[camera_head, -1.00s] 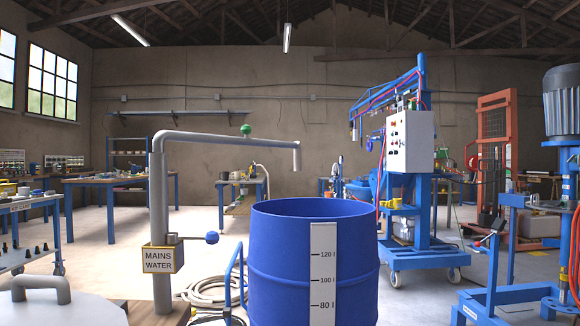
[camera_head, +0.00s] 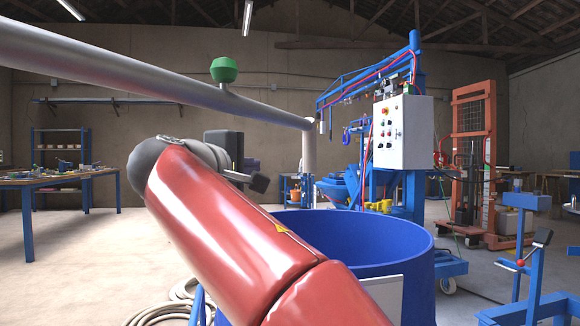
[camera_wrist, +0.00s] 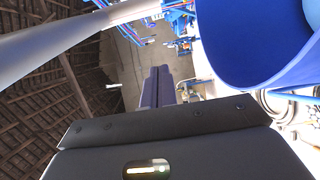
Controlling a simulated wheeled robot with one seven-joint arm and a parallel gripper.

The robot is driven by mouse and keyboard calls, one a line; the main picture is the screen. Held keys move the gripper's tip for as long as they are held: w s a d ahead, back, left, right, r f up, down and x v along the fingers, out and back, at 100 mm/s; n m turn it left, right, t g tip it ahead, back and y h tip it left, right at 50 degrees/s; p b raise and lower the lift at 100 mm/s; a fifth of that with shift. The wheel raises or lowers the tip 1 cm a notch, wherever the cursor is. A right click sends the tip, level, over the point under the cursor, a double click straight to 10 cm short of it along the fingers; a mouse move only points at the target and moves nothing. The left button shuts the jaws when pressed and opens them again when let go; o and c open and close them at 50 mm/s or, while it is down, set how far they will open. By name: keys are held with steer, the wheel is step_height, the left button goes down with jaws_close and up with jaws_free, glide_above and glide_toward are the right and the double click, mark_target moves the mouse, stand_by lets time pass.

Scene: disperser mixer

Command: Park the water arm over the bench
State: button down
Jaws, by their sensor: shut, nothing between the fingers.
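The water arm (camera_head: 160,75) is a grey pipe that crosses the head view from the upper left, with a green knob (camera_head: 224,70) on top and a downturned spout (camera_head: 308,152) at its right end. The spout appears above the back of the blue drum (camera_head: 405,268); its exact position over the rim is unclear. My gripper (camera_head: 259,183) is shut and empty, below the pipe and left of the spout. In the wrist view its dark fingers (camera_wrist: 158,84) are together, with the pipe (camera_wrist: 45,45) apart at left and the drum (camera_wrist: 245,45) at upper right.
My red arm hides part of the drum. A blue workbench (camera_head: 60,182) stands at the left. A blue machine with a white control box (camera_head: 402,133) and an orange lift (camera_head: 472,160) stand behind at right. A coiled hose (camera_head: 165,310) lies beside the drum.

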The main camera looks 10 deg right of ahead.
steer(key=w+d+p, duration=0.1)
steer(key=w+d, duration=0.5)
steer(key=d, duration=0.3)
steer(key=shift+w+r, duration=0.3)
steer(key=shift+w, duration=0.05)
steer(key=shift+d, duration=0.15)
